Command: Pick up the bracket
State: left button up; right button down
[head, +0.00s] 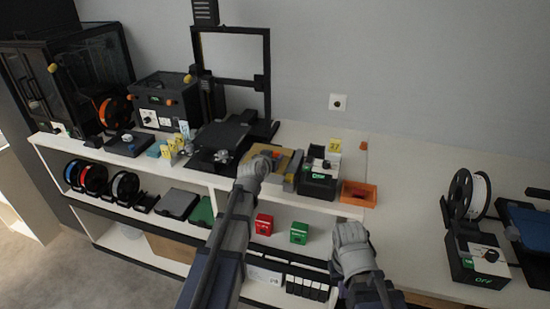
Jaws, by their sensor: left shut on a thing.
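My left gripper (256,166) reaches over the front edge of the white workbench to a tan build plate (285,164). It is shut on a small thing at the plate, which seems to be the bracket. An orange piece (276,154) shows just beyond the fingers, and the hand hides most of what is held. I cannot tell whether it is clear of the plate. My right gripper (350,232) is in front of the bench, below the orange tray. Its fingers are too unclear to tell open from shut.
A black control box (317,186) and an orange tray (358,194) stand right of the plate. A tall black printer frame (266,90) rises behind. Red (264,224) and green (299,233) boxes sit on the shelf below. The right bench top (415,185) has free room.

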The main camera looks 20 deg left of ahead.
pick_arm(q)
grip_shut()
jog(key=shift+r, duration=0.1)
notch_tip(320, 180, up, 10)
jog(key=p, duration=1)
